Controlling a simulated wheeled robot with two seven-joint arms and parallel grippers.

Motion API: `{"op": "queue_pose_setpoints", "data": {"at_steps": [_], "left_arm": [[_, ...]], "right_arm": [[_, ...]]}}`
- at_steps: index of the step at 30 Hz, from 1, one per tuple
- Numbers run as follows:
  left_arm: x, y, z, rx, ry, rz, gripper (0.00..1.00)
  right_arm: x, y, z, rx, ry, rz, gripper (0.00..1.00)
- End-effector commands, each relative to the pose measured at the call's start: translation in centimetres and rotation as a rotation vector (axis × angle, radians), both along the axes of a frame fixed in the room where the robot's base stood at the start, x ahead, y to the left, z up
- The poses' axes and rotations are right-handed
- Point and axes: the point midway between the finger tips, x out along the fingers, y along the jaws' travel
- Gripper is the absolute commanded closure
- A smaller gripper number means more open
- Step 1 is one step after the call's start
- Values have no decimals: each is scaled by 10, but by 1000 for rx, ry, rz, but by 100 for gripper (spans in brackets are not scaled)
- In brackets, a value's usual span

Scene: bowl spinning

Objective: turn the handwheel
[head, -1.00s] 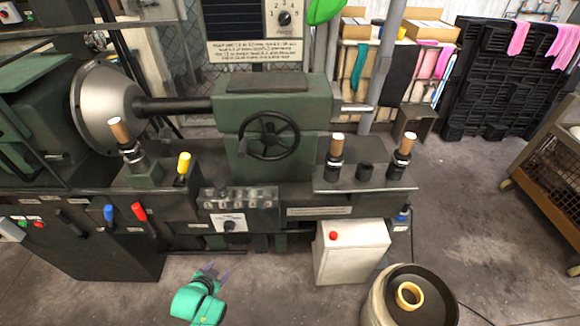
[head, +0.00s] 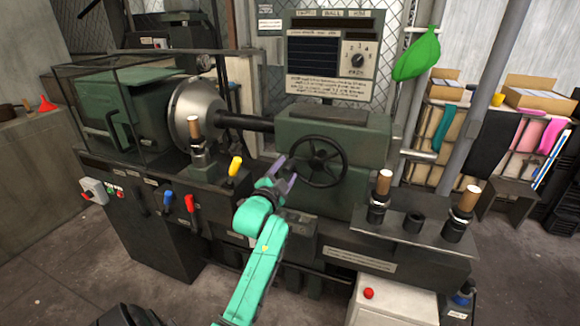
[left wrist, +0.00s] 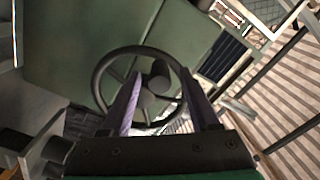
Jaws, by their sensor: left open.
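The black spoked handwheel (head: 318,157) is on the front of the green machine housing (head: 345,130), upright and facing me. My left gripper (head: 286,171) is open at the left side of the wheel, with its purple fingers pointing at the rim. In the left wrist view the fingers (left wrist: 161,76) are spread, with the wheel's hub (left wrist: 155,86) seen between them. The lower rim is partly hidden by the fingers. I cannot tell whether a finger touches the rim. The right gripper does not show.
A yellow lever (head: 235,166) and a red lever (head: 190,204) stand left of my arm. Wooden-topped posts (head: 383,184) stand on the plate at right. A grey cone-shaped spinning form (head: 195,108) is at left. A white box (head: 390,300) with a red button stands below.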

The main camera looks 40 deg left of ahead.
Motion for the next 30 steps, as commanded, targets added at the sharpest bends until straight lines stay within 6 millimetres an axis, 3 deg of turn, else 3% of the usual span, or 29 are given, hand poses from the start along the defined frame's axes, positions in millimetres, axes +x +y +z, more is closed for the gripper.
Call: {"op": "queue_pose_setpoints", "data": {"at_steps": [5,13,18,30], "left_arm": [[23,8,0,0,0,0,38],[26,9,-1,0,1,-1,38],[25,9,-1,0,1,-1,100],[25,9,-1,0,1,-1,100]], "right_arm": [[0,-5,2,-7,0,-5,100],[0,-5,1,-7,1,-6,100],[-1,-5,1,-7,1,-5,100],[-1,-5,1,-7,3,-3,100]]}}
